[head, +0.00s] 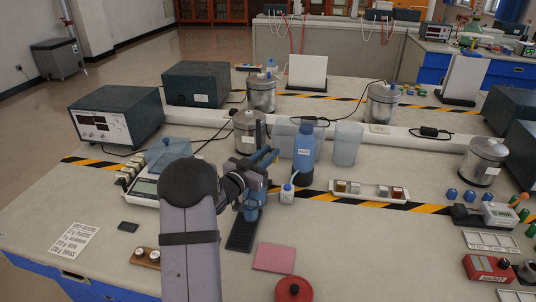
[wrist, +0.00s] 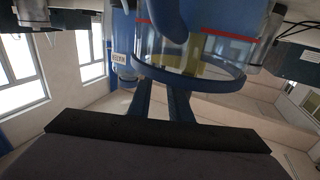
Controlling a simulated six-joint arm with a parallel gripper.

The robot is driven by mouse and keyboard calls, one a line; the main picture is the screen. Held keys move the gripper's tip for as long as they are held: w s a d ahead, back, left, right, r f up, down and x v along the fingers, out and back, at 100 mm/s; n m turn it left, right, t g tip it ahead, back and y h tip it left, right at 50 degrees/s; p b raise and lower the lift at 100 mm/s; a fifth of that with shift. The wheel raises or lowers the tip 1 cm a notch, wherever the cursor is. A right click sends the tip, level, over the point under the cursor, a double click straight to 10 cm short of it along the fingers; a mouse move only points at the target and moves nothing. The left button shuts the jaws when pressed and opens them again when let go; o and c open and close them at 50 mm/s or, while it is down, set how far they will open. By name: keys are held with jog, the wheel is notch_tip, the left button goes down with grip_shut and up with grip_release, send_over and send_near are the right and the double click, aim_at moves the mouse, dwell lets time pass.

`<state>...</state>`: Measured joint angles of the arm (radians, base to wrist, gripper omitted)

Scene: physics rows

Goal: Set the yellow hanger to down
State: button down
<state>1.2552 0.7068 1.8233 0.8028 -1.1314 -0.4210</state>
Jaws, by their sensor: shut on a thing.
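In the wrist view, a clear vessel (wrist: 165,50) with a blue rim and red lines is close in front of my gripper (wrist: 179,92). An olive-yellow part, which looks like the yellow hanger (wrist: 205,48), shows through its wall. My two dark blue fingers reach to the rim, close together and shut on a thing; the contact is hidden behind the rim. In the head view, my gripper (head: 243,182) is at the stand with a dark base (head: 240,238) and a blue cup (head: 251,212) low on it. My arm hides part of the stand, and the hanger cannot be made out there.
A balance (head: 146,188) is at the left. A pink pad (head: 273,257) and a red round object (head: 293,289) lie in front.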

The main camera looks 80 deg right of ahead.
jog(key=c, duration=1.9)
grip_release()
jog(key=shift+f+t, duration=0.3)
jog(key=shift+f, duration=0.2)
jog(key=shift+c, duration=0.2)
jog(key=shift+r, duration=0.1)
jog(key=b+v, duration=0.1)
jog(key=v, duration=0.6)
jog(key=shift+w+a, duration=0.1)
jog(key=shift+a, duration=0.05)
